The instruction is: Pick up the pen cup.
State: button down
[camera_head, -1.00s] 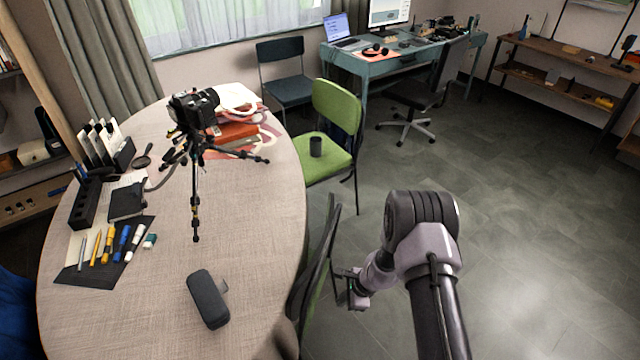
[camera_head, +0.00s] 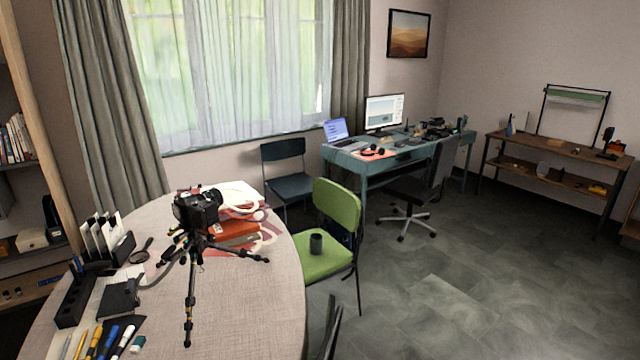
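A small dark grey cup (camera_head: 316,243), the only cup I see and seemingly the pen cup, stands upright on the seat of the green chair (camera_head: 338,205). I cannot make out any pens in it. The cup is near the middle of the seat, in front of the backrest.
The round wooden table (camera_head: 245,312) stands left of the green chair, with a camera on a tripod (camera_head: 198,208), books (camera_head: 238,232) and pens on it. Grey floor (camera_head: 440,300) is open to the right.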

aim_at(316, 239)
jog(key=i+l+z, duration=0.15)
jog(key=i+l, duration=0.3)
jog(key=i+l+z, duration=0.1)
jog(key=i+l, duration=0.25)
jog(key=i+l+z, duration=0.15)
jog(key=i+l, duration=0.2)
jog(key=i, duration=0.2)
jog(key=i+l+z, duration=0.1)
jog(key=i+l, duration=0.2)
jog(key=i, duration=0.15)
jog(key=i+j+u, duration=0.2)
jog(key=i+u, duration=1.1)
jog(key=i+l+u, duration=0.2)
jog(key=i+u, duration=0.25)
jog(key=i+j+z, duration=0.4)
jog(key=j, duration=0.3)
jog(key=i+j+z, duration=0.2)
jog(key=j, duration=0.2)
jog(key=i, duration=0.05)
